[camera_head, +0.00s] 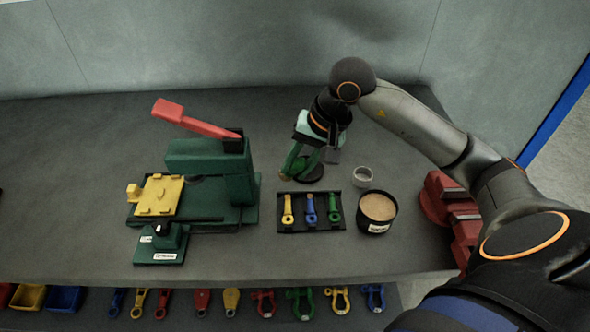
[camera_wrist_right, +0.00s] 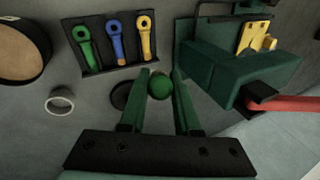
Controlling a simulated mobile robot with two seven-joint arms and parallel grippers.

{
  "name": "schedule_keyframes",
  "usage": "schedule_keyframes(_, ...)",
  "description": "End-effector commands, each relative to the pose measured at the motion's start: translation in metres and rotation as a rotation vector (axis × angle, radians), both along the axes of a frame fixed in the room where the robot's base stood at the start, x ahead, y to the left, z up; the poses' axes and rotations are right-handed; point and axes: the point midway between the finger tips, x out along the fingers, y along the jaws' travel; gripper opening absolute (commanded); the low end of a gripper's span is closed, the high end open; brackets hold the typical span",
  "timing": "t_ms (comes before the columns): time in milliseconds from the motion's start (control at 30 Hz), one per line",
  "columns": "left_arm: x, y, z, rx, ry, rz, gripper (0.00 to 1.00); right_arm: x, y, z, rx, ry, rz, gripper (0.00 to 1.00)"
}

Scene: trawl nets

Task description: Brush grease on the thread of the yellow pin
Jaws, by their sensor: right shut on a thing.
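The yellow pin (camera_head: 288,210) lies in a dark tray (camera_head: 296,230), left of a blue pin (camera_head: 311,210) and a green pin (camera_head: 334,210). Its ring end points to the table's front edge; it also shows in the wrist view (camera_wrist_right: 146,37). The blue pin's far end looks orange-brown. The grease pot (camera_head: 379,226), black with tan filling, stands right of the tray. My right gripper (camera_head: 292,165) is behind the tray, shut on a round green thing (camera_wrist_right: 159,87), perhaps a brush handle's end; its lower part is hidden. My left gripper is not in view.
A green press (camera_head: 210,160) with a red lever (camera_head: 195,120) stands left, with a yellow plate (camera_head: 160,190). A pale ring (camera_head: 362,177) lies behind the pot. A red vise-like thing (camera_head: 450,205) is at right. Shackles hang below the front edge.

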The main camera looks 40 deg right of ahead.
Motion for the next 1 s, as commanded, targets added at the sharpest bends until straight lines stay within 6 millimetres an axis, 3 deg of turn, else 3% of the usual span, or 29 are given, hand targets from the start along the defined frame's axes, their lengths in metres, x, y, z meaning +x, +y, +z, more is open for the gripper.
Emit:
schedule_keyframes(400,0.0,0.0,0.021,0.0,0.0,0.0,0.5,-0.003,-0.005,0.039,-0.002,0.0,-0.012,0.0)
schedule_keyframes(1000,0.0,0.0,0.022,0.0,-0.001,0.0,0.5,-0.004,-0.005,0.042,0.0,0.0,-0.013,0.0)
